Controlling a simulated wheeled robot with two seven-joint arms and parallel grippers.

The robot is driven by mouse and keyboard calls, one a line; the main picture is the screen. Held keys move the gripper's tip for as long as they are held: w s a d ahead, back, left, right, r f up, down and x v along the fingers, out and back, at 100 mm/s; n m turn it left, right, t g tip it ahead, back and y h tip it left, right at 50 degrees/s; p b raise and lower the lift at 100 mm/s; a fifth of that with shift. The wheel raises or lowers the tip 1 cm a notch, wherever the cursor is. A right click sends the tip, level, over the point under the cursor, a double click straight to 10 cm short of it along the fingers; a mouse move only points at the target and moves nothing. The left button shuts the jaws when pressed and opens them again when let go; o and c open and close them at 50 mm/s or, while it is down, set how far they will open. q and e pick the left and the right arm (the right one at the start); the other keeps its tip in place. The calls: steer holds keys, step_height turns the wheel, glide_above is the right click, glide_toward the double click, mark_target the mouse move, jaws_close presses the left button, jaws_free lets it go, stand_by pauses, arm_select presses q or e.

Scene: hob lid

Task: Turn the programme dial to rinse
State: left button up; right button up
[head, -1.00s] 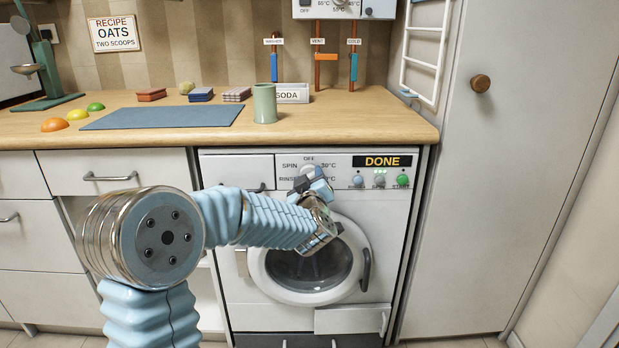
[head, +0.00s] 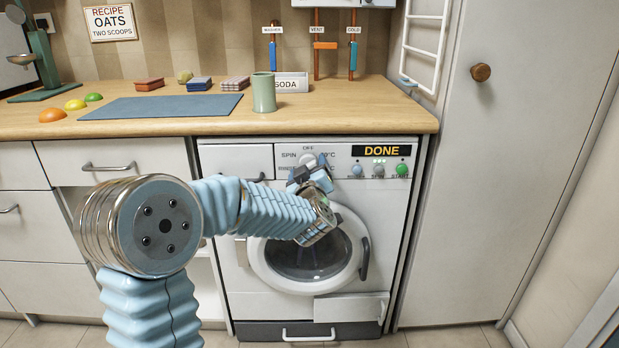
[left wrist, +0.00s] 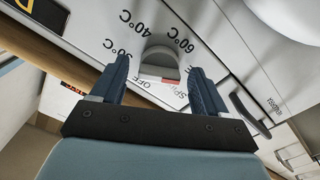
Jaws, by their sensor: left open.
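The washing machine (head: 360,300) stands under the worktop, with its programme dial on the front panel. In the left wrist view the grey dial (left wrist: 160,58) sits between my two fingertips, ringed by temperature labels, OFF and a partly covered SPIN. In the head view the OFF, SPIN and RINSE labels show around it, while my gripper covers much of the dial. My left gripper (head: 312,171) is open, its fingers pointing at the dial from below. I cannot tell whether they touch it. Which way the dial points is unclear. My right gripper is not in view.
A lit DONE display (head: 382,151) and several buttons, one a green start button (head: 402,170), are right of the dial. The round door (head: 340,262) is below. Above, the worktop (head: 350,115) holds a green cup (head: 264,93) and a soda box (head: 292,82).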

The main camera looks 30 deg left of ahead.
arm_select(q)
steer(key=v, duration=1.3)
steer(key=shift+s+d+b, duration=0.2)
steer(key=shift+b, duration=0.2)
steer(key=shift+f, duration=0.1)
steer(key=w+d+f+m+g+h, duration=0.15)
steer(key=d+f+m+h, duration=0.3)
steer(key=f, duration=0.85)
steer(key=w+d+f+m+g+h, duration=0.1)
steer(key=d+f+m+g+h, duration=0.4)
steer(key=f, duration=0.9)
steer(key=s+d+f+g+h, duration=0.2)
steer(key=s+d+f+g, duration=0.2)
steer(key=s+f, duration=0.6)
steer(key=s+d+f+g+h, duration=0.2)
steer(key=s+d+f+g, duration=0.2)
steer(key=s+f, duration=0.7)
steer(key=shift+s+d+f+m, duration=0.15)
steer(key=shift+d+f+m, duration=0.3)
steer(key=shift+d+f, duration=0.4)
